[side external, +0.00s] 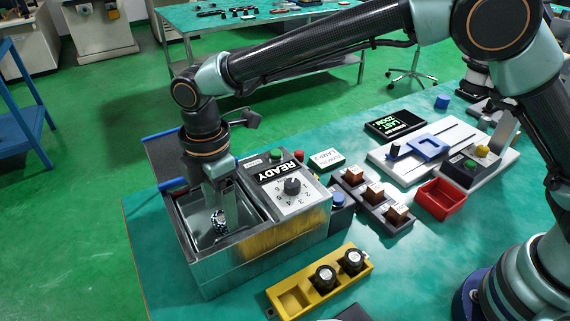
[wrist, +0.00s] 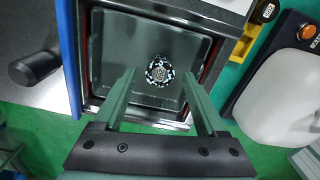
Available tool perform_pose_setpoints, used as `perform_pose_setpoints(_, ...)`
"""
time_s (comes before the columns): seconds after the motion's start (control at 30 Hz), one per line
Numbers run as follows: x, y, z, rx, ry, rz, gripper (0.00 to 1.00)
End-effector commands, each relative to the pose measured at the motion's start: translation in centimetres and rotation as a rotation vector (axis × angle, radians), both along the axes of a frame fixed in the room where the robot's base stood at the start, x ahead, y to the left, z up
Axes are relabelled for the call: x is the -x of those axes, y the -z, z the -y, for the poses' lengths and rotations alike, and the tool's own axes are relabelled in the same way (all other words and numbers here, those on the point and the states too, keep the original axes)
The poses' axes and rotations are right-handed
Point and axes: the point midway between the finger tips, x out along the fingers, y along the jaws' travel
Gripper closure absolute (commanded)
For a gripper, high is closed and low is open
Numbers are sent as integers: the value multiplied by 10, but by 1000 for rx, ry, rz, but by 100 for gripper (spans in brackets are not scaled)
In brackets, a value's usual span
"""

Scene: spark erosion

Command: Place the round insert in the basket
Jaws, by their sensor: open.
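The round insert (wrist: 160,70) is a small dark disc with a black-and-white speckled rim. It lies inside a grey metal tray or basket (wrist: 110,45) set in a box-shaped tank, and it shows in the side view too (side external: 219,223). My gripper (wrist: 158,86) is open, its fingers reaching down into the opening (side external: 218,200) over the insert. In the wrist view the insert appears between and just beyond the fingertips. I cannot tell whether the fingers touch it.
The tank's panel reads READY and has a knob (side external: 292,186). Brown blocks in dark holders (side external: 372,192) and a red bin (side external: 441,199) stand right. Tank walls enclose my fingers.

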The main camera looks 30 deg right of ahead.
Motion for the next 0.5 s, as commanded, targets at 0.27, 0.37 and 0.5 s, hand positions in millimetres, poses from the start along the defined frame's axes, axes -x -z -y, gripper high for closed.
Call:
perform_pose_setpoints(0.27,0,-59,0,-2,0,3,26)
perform_pose_setpoints(0.37,0,-76,0,-2,0,3,26)
perform_pose_setpoints(0.5,0,-92,0,-1,0,2,26)
